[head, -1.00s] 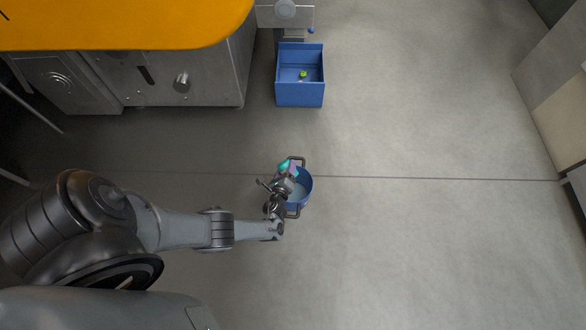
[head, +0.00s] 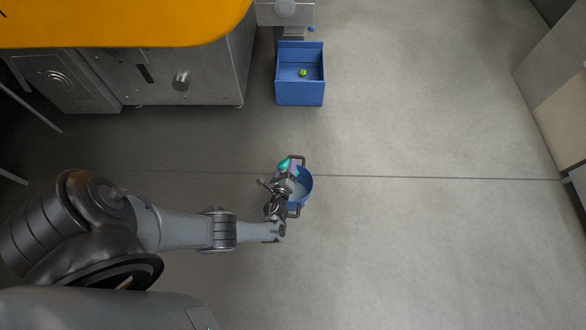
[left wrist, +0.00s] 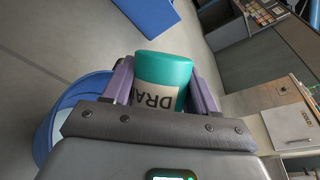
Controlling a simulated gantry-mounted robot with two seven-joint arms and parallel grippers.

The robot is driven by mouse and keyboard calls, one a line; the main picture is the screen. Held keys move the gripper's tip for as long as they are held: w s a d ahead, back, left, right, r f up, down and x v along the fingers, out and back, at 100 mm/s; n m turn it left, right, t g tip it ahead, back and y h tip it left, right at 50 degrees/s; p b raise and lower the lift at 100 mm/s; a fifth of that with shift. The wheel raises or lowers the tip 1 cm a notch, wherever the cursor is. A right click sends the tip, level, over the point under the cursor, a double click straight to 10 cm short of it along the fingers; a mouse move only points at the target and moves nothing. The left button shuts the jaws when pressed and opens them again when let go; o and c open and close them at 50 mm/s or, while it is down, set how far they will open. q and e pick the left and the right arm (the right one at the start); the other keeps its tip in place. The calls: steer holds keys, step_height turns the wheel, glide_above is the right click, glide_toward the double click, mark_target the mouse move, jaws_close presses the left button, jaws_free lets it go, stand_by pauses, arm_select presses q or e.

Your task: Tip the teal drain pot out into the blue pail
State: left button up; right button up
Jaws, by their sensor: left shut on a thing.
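The teal drain pot (left wrist: 165,72), with a pale label reading "DRA", is between the purple fingers of my left gripper (left wrist: 163,85) in the left wrist view. The gripper is shut on it. In the head view the teal pot (head: 284,165) shows small at the end of my left arm, at the upper left of the blue pail (head: 307,183). My left gripper (head: 289,170) partly covers the pail. The pail (left wrist: 43,135) also shows at the left of the wrist view, partly hidden by the gripper, with something pale inside. The pot's mouth is hidden. My right gripper is not in view.
A blue bin (head: 300,96) with a small green thing (head: 303,73) inside stands on the floor further back. A metal machine (head: 175,80) with an orange top (head: 120,22) is at the upper left. The grey floor (head: 430,240) to the right is clear.

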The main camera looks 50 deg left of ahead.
arm_select(q)
steer(key=shift+d+r, duration=0.1)
stand_by(0.5)
stand_by(0.7)
steer(key=shift+b, duration=0.4)
steer(key=shift+d+r+m+t+y+b, duration=0.2)
steer(key=shift+m+t+y+b, duration=0.1)
steer(key=shift+m+y+b, duration=0.3)
stand_by(0.7)
